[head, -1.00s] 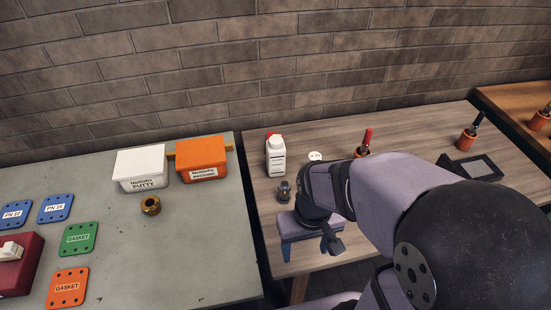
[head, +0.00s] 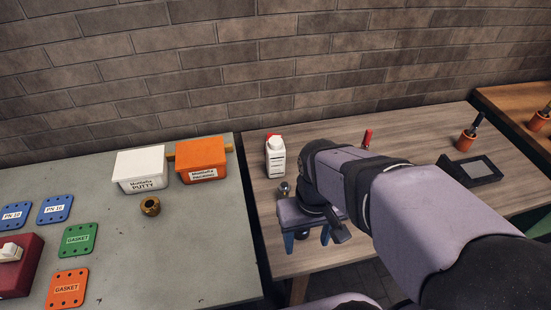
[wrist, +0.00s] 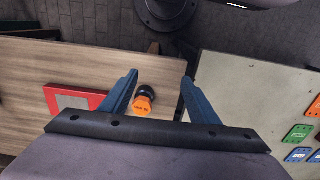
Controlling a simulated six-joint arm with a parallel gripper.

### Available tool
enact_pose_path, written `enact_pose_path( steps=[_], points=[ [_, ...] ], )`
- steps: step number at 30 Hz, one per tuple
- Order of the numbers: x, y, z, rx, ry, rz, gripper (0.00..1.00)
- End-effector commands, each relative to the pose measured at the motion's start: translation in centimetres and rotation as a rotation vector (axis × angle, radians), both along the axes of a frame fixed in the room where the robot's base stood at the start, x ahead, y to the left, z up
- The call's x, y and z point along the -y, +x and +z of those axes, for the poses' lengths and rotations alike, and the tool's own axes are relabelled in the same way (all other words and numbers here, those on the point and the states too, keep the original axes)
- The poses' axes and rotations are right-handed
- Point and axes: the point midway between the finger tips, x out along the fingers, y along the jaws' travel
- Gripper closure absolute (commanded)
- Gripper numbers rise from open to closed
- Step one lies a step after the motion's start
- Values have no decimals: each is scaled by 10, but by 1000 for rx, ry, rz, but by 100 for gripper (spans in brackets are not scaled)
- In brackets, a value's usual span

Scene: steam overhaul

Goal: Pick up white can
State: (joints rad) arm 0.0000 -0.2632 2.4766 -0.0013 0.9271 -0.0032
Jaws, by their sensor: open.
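A white can-like bottle (head: 276,158) with a red cap stands upright at the back left of the wooden table in the head view. My gripper (head: 306,239) is in front of it, to the lower right, apart from it, with blue fingers pointing down. In the wrist view my gripper (wrist: 160,76) is open with nothing gripped. A small dark object with an orange hexagonal top (wrist: 145,103) shows between the fingers there, nearer the left finger.
A small metal-topped piece (head: 284,188) stands between the bottle and my gripper. A red-handled tool (head: 367,139) is behind my arm. The grey bench (head: 200,255) at left holds a white putty box (head: 140,170), an orange box (head: 201,160) and a brass nut (head: 150,206).

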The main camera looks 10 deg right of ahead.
Motion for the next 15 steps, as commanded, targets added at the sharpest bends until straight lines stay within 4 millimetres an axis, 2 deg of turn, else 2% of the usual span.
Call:
enact_pose_path(
  steps=[2, 5, 11, 15],
  points=[
    [0, 1, 14, 6, 0, 0, 45],
    [-11, 18, 11, 46, 28, 10, 45],
    [-38, 66, 7, 176, 97, 19, 45],
    [-61, 110, 7, 294, 150, 18, 45]
  ],
)
